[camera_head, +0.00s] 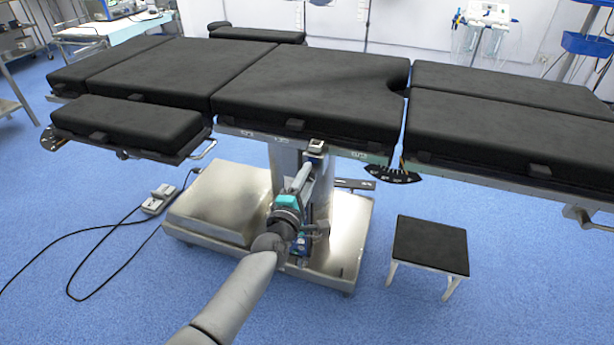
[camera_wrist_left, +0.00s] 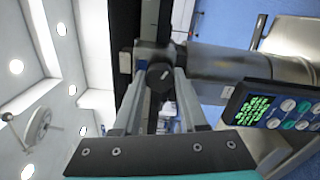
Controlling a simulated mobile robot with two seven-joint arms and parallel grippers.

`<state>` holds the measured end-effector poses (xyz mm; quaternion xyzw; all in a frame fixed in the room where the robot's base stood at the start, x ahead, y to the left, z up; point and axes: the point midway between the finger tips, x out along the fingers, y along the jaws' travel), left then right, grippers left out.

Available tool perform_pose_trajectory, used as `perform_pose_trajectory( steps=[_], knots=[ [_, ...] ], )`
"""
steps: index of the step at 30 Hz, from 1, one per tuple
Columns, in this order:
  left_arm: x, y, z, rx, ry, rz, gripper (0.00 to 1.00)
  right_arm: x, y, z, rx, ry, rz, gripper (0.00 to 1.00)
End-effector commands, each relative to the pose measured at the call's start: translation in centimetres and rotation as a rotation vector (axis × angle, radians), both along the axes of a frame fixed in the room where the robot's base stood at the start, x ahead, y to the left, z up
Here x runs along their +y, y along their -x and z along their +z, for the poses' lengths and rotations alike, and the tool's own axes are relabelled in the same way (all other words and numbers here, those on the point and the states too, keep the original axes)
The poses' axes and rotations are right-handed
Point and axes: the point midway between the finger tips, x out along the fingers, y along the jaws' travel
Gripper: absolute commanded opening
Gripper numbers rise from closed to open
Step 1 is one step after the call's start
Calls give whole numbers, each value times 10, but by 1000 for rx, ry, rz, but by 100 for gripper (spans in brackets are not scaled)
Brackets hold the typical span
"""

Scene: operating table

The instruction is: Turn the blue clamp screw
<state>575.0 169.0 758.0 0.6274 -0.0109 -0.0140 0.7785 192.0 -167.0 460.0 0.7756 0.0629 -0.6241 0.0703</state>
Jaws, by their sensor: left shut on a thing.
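My left gripper (camera_head: 304,168) reaches up from the bottom of the head view to a small clamp (camera_head: 316,147) on the operating table's side rail. In the left wrist view its two grey fingers (camera_wrist_left: 160,78) are shut on a dark round knob (camera_wrist_left: 160,74), one finger on each side. The knob sits at the end of a grey metal clamp body. It looks black here, and I see no clear blue on it. In the head view the gripper and arm largely hide the knob. My right gripper is in neither view.
The black-padded operating table (camera_head: 300,85) spans the view above its metal base (camera_head: 215,205). A black-topped stool (camera_head: 430,245) stands at right. A foot pedal (camera_head: 158,199) with cables lies at left. A panel with green text (camera_wrist_left: 268,108) is beside the gripper in the wrist view.

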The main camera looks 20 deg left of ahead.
Motion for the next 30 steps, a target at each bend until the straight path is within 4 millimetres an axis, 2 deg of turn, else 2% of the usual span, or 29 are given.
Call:
perform_pose_trajectory(
  steps=[15, 30],
  knots=[
    [0, 0, 1, -15, -493, -2, 0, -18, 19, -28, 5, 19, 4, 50],
    [-1, 0, 1, -31, -966, -2, 0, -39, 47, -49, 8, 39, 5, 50]
  ],
)
